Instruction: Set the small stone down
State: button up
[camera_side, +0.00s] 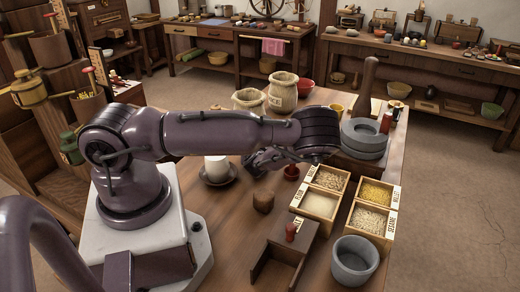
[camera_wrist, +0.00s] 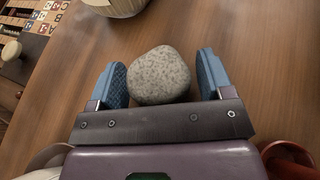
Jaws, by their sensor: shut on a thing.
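The small stone (camera_wrist: 160,76) is grey, speckled and rounded. In the wrist view it sits between the two blue finger pads of my gripper (camera_wrist: 163,62), which is shut on it. The brown wooden table (camera_wrist: 235,35) shows beyond the stone. I cannot tell the gap between stone and table. In the side view my gripper (camera_side: 262,160) is low over the middle of the table, right of the white cup (camera_side: 217,166). My arm partly covers it there, and the stone cannot be made out.
Grain boxes (camera_side: 320,204), a grey stone bowl (camera_side: 355,262) and a wooden tray (camera_side: 283,252) stand at the front right. The round quern stones (camera_side: 364,139) are behind them. Sacks (camera_side: 283,92) stand behind.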

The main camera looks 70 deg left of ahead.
jog(key=shift+f, duration=0.1)
jog(key=o, duration=1.1)
jog(key=v, duration=1.2)
